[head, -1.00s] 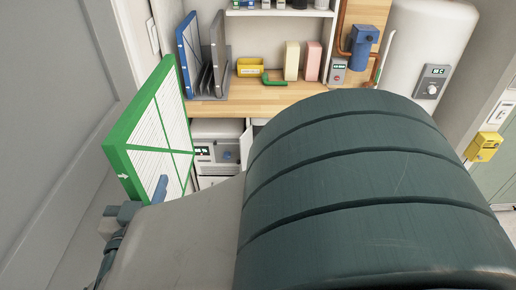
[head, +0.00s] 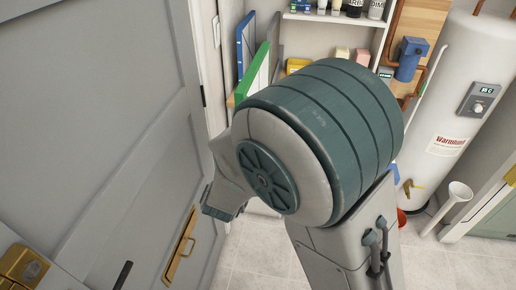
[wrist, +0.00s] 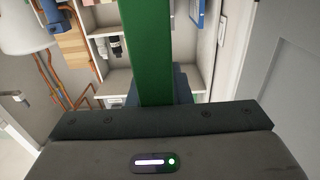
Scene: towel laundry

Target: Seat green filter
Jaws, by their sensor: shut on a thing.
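The green filter (head: 255,78), a pale pleated panel with a green frame, stands on edge near the bench at upper left in the head view, partly covered by my arm. Its green frame (wrist: 145,50) runs up the middle of the wrist view. My gripper (wrist: 163,88) is shut on the frame, its dark blue fingers showing at either side. My arm hides the gripper in the head view. A blue filter (head: 241,50) stands upright just behind the green one. Whether the green filter touches the rack cannot be seen.
A grey door (head: 95,120) with a brass handle is close on the left. A white water heater (head: 465,90) and a blue pipe housing (head: 409,60) stand at right. A shelf (head: 330,18) with bottles is above the bench.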

